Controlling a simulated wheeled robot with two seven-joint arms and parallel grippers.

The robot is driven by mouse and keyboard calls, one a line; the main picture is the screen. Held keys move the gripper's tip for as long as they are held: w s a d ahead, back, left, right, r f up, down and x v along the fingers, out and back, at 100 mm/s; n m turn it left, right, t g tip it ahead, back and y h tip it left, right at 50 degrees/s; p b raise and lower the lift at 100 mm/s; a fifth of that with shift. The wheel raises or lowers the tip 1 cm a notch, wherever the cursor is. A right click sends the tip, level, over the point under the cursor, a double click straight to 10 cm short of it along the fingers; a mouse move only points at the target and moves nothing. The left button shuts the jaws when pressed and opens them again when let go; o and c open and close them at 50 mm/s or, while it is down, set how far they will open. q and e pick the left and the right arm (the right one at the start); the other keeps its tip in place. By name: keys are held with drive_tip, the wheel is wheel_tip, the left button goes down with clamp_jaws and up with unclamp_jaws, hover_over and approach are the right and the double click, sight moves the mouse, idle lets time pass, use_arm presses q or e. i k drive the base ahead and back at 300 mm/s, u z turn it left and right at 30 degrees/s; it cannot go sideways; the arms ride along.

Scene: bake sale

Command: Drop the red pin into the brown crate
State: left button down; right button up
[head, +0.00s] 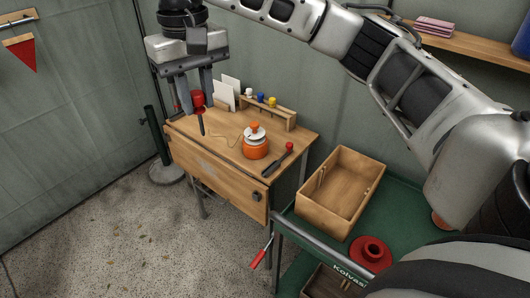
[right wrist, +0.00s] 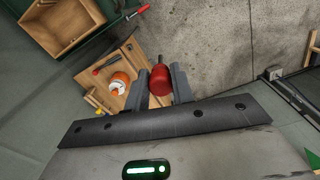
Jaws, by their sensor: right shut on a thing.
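My right gripper (head: 195,98) is high over the table's back left part in the head view. It is shut on the red pin (head: 197,98), which has a dark end pointing down. In the right wrist view, the pin (right wrist: 160,80) sits between the two fingers. A tan-brown wooden crate (head: 357,219) stands on the green cart, to the right of the pin and well apart from it. It looks empty but for a thin strip inside. A darker brown crate (head: 322,284) is partly visible lower on the cart. My left gripper is not in view.
The wooden table (head: 222,150) holds an orange jar (head: 256,147), a dark tool with a red knob (head: 278,161) and a small rack (head: 268,112). A red ring-shaped object (head: 370,252) is beside the crate on the green cart (head: 310,235). A red-handled tool (head: 260,257) hangs at the cart's left edge.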

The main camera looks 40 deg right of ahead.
sight(337, 200)
drive_tip(key=u, duration=1.05)
drive_tip(key=i, duration=0.5)
drive_tip(key=z, duration=2.7)
drive_tip(key=i, duration=0.5)
